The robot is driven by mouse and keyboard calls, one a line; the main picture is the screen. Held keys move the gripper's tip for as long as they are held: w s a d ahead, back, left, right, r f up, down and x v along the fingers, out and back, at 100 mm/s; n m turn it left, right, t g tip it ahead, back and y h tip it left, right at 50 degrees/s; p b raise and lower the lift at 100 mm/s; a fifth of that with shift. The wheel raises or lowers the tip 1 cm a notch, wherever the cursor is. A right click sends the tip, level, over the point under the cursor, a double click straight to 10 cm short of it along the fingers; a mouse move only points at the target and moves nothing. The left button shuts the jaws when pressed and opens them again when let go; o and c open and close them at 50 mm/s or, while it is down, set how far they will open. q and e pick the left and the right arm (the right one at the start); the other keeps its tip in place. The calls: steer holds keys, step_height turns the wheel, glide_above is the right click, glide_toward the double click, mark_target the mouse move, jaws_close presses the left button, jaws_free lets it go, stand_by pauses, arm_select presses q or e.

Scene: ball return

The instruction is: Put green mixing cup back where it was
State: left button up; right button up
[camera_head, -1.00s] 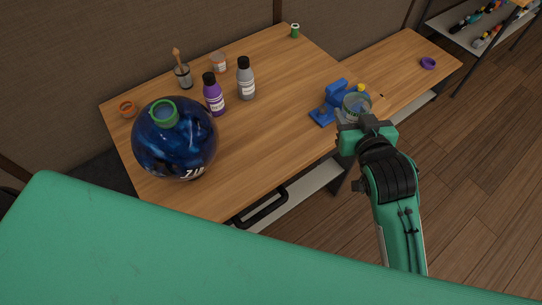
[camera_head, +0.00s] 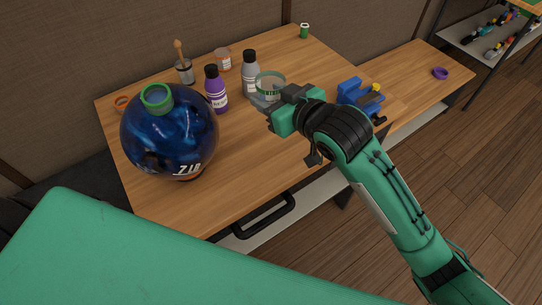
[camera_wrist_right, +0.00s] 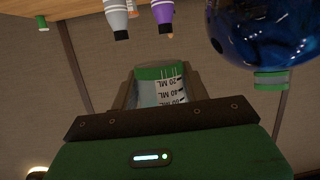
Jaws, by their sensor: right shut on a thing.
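The green mixing cup (camera_head: 270,82) is a clear cup with a green rim and printed measuring marks. It also shows in the right wrist view (camera_wrist_right: 160,86), where the marks read in ML. My right gripper (camera_head: 268,103) is shut on it, with a finger on each side. The cup is over the main table, just right of the grey bottle (camera_head: 250,78) in the head view. Whether its base touches the table is hidden by the gripper. My left gripper is in neither current view.
A purple bottle (camera_head: 215,92), a blue bowling ball (camera_head: 170,140) with a green ring (camera_head: 157,98) on top, an orange ring (camera_head: 122,103) and small jars crowd the table's left. A blue clamp-like tool (camera_head: 358,95) stands right. The table's front middle (camera_head: 225,195) is clear.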

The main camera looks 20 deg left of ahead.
mark_target(272, 158)
arm_select(q)
steer(key=shift+s, duration=0.4)
arm_select(e)
step_height(272, 158, down, 19)
steer(key=shift+f, duration=0.1)
steer(key=shift+f, duration=0.15)
steer(key=o, duration=1)
arm_select(q)
steer(key=shift+w, duration=0.15)
steer(key=shift+r, duration=0.1)
arm_select(e)
steer(key=shift+s+d+r, duration=0.1)
steer(key=shift+d+r, duration=0.05)
steer(key=shift+r, duration=0.15)
arm_select(q)
steer(key=shift+w, duration=0.65)
arm_select(e)
steer(key=v, duration=1.1)
steer(key=shift+s+d+r, duration=0.2)
steer(key=shift+s+d, duration=0.05)
